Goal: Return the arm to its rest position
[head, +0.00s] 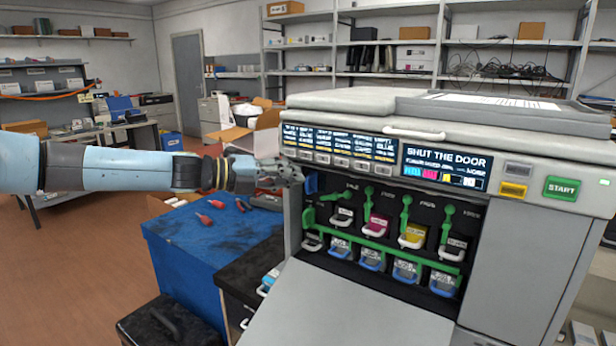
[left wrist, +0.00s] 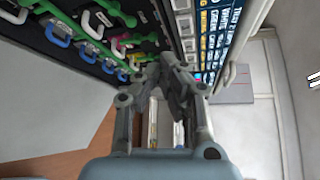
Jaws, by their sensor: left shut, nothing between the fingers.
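My left arm (head: 120,168) reaches in from the left in the head view. Its gripper (head: 292,172) is shut and empty, close to the left front edge of the printer (head: 400,107). The gripper also shows in the left wrist view (left wrist: 170,75), with the open cartridge bay to its left and the printer's label panel to its right. I cannot tell whether it touches the printer. My right gripper is in neither view.
The printer's front door (head: 325,310) hangs open below the bay of cartridges and green levers. Its screen (head: 445,165) reads "SHUT THE DOOR". A blue cabinet (head: 185,275) with red tools on top stands below my left arm. A black case (head: 170,322) stands in front.

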